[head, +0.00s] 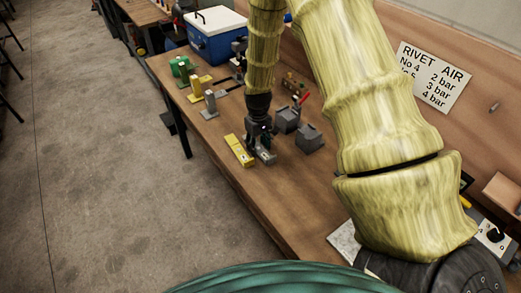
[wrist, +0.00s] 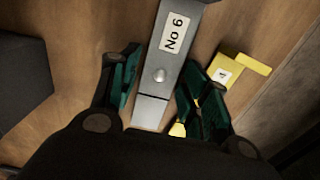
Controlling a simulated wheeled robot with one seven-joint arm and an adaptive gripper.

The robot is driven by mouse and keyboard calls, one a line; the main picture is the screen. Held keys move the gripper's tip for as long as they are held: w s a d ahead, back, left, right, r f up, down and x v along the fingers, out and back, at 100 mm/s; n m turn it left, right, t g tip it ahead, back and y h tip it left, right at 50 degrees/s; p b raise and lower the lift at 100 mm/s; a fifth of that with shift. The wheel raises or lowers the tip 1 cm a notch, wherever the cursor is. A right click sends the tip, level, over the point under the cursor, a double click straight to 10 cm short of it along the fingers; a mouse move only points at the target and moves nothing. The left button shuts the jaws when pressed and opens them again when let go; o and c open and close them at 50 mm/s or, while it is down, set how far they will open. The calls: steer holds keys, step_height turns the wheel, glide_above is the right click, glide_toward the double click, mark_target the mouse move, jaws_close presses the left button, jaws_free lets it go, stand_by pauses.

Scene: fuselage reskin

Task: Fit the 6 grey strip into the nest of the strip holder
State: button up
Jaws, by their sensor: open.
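A green block (head: 182,68), a yellow stepped block (head: 196,90) and a grey upright block (head: 210,104) stand farther left; I cannot tell which is the strip holder.
A yellow piece (head: 239,151) lies close to the left of my gripper; its label shows in the wrist view (wrist: 222,75). Two dark grey blocks (head: 287,120) (head: 309,138) stand close on the right. A blue cooler (head: 213,42) stands at the back. The bench front (head: 240,185) is bare.

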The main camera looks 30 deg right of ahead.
steer(key=c, duration=0.9)
steer(key=shift+r, duration=0.15)
